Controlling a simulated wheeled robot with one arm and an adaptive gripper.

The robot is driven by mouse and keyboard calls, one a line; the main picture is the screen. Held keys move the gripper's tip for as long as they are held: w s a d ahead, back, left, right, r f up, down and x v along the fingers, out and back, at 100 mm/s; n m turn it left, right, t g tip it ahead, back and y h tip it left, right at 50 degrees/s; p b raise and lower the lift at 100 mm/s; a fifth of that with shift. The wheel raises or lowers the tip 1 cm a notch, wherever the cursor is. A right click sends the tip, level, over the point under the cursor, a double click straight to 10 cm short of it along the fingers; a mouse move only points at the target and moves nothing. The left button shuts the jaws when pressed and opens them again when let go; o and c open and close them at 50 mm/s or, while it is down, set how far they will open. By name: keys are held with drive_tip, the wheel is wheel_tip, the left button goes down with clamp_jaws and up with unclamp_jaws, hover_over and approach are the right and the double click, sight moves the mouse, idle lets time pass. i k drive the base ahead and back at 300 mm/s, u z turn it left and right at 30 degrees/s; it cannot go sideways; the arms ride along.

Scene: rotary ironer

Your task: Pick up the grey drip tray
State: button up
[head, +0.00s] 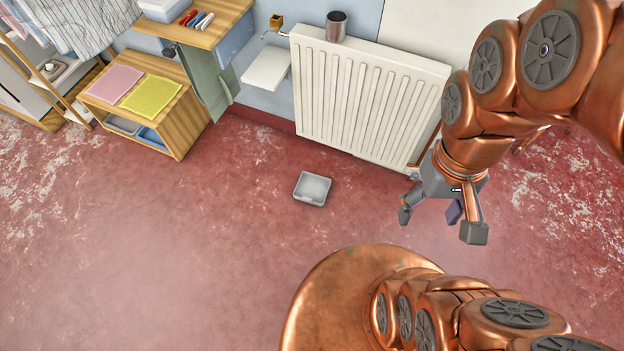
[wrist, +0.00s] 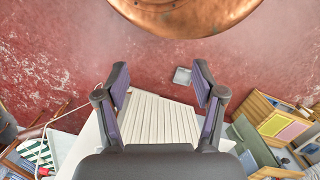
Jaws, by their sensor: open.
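The grey drip tray (head: 313,188) is a small shallow square tray lying on the red floor, in front of the white radiator in the head view. It also shows small in the wrist view (wrist: 183,76), beyond the fingers and close to the right one. My gripper (head: 440,222) is open and empty. It hangs above the floor to the right of the tray, well apart from it. In the wrist view my gripper (wrist: 158,82) shows its two dark fingers spread wide, with nothing between them.
The white radiator (head: 362,95) stands at the wall behind the tray, with a metal cup (head: 336,26) at its top. A wooden shelf unit (head: 180,105) with a pink cloth (head: 113,82) and a yellow cloth (head: 151,96) stands left. The floor around the tray is clear.

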sight(311, 188)
drive_tip(key=z, duration=1.55)
drive_tip(key=i, duration=1.95)
drive_tip(key=u, duration=4.65)
